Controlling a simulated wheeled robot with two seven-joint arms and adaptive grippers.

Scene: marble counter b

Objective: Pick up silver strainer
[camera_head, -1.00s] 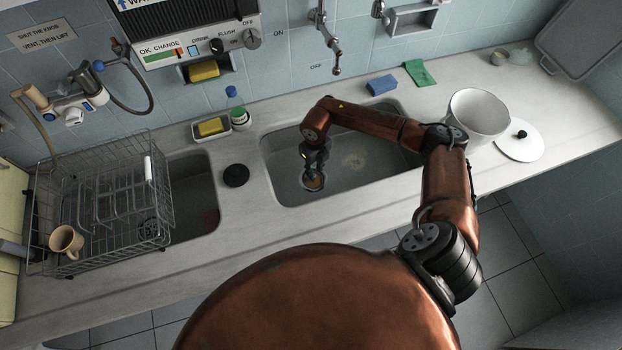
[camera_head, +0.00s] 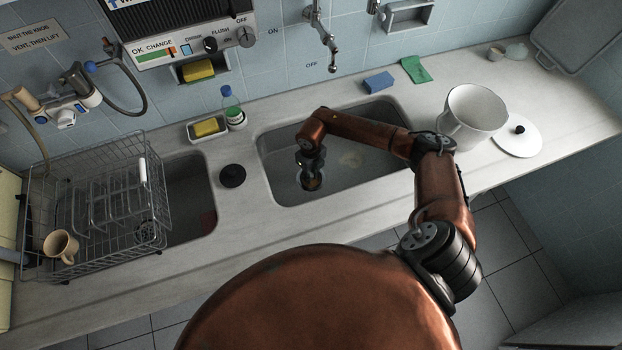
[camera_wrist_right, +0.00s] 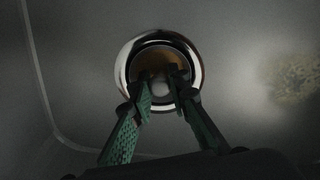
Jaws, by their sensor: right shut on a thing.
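The silver strainer (camera_wrist_right: 158,62) sits at the drain in the floor of the right sink basin. In the wrist view it is round, with a bright metal ring around a brownish inside and a pale knob in the middle. In the head view it is a small round spot (camera_head: 312,184), partly hidden by my right gripper (camera_head: 311,173). In the wrist view the two green-grey fingers of my right gripper (camera_wrist_right: 159,92) are closed on the strainer's knob from either side. I cannot tell whether the strainer is lifted. My left gripper is not in view.
The basin's walls (camera_head: 270,165) surround my right gripper. A white pot (camera_head: 472,112) and its lid (camera_head: 518,139) stand to the right. A wire dish rack (camera_head: 95,205) with a tan mug (camera_head: 61,246) stands left. A black stopper (camera_head: 232,175) lies between the basins.

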